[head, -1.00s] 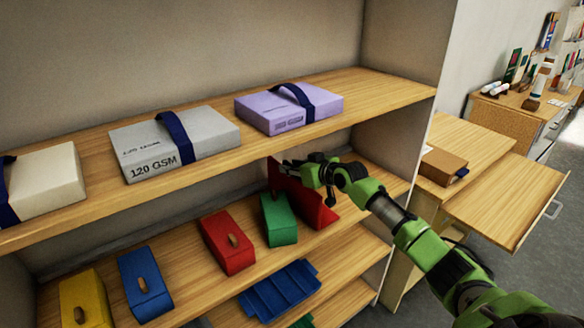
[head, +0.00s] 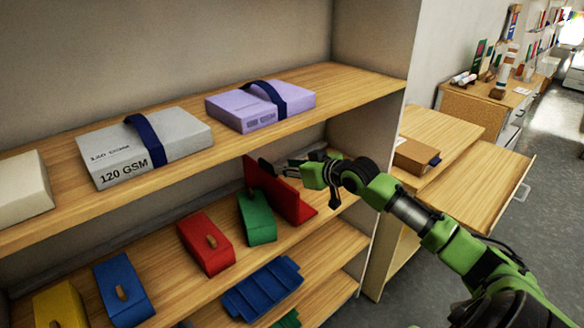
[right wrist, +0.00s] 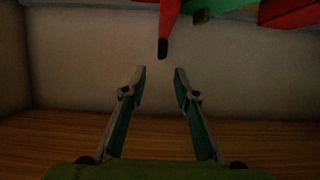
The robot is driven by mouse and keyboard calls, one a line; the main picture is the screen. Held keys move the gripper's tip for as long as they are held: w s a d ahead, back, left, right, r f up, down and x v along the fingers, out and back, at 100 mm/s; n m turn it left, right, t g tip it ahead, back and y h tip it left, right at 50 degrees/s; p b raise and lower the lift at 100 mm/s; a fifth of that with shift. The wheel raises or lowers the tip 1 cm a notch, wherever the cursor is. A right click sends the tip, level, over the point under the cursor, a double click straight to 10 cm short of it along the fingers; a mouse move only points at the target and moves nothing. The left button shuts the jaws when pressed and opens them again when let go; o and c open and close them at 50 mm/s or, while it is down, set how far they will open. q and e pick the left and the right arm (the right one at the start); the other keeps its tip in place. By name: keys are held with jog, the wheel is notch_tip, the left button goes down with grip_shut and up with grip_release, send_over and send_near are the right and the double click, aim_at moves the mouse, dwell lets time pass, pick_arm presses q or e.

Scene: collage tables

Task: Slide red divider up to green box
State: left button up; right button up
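The red divider (head: 283,194) stands upright on the middle shelf, just right of the green box (head: 257,218), with at most a narrow gap between them. My right gripper (head: 268,167) reaches in from the right at the height of the divider's top edge and overlaps it in the head view. In the right wrist view the gripper (right wrist: 159,71) has its two fingers apart with nothing between them. A red edge with a dark tip, likely the divider (right wrist: 169,20), shows beyond the fingertips. Whether a finger touches it cannot be told. My left gripper is not in view.
Left of the green box stand a red box (head: 206,243), a blue box (head: 124,290) and a yellow box (head: 60,306). The shelf's right side wall (head: 368,50) is close to my arm.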

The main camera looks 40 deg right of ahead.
jog(key=shift+v, duration=0.85)
jog(key=shift+f, duration=0.1)
